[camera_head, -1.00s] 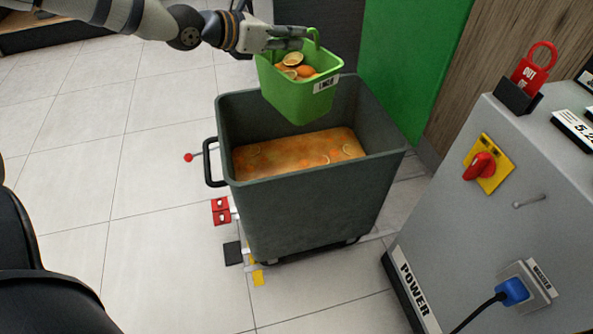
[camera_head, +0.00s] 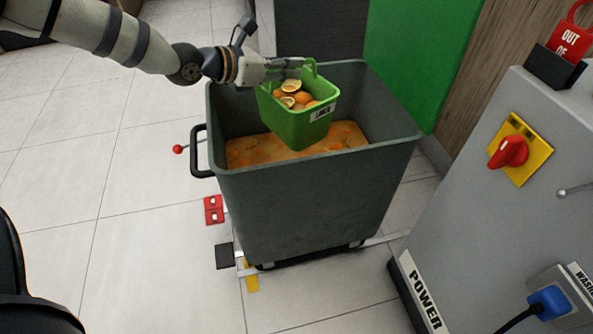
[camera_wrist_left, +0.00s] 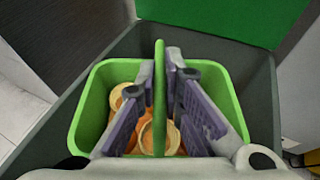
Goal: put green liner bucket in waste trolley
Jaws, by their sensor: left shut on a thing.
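The green liner bucket (camera_head: 303,124) hangs upright from my left gripper (camera_head: 300,68) and holds orange halves and peels. My left gripper is shut on the bucket's handle, which also shows between the fingers in the left wrist view (camera_wrist_left: 159,95). The waste trolley (camera_head: 310,205) is a dark grey open bin on a wheeled base. The bucket is over the trolley's opening, its lower part below the height of the rim in the picture. Orange pulp (camera_head: 250,150) fills part of the trolley. Whether the bucket touches the pulp is hard to tell. My right gripper is not in view.
A grey power cabinet (camera_head: 470,200) with a red switch (camera_head: 508,152) and a blue plug (camera_head: 549,301) stands to the right. A green panel (camera_head: 415,60) is behind the trolley.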

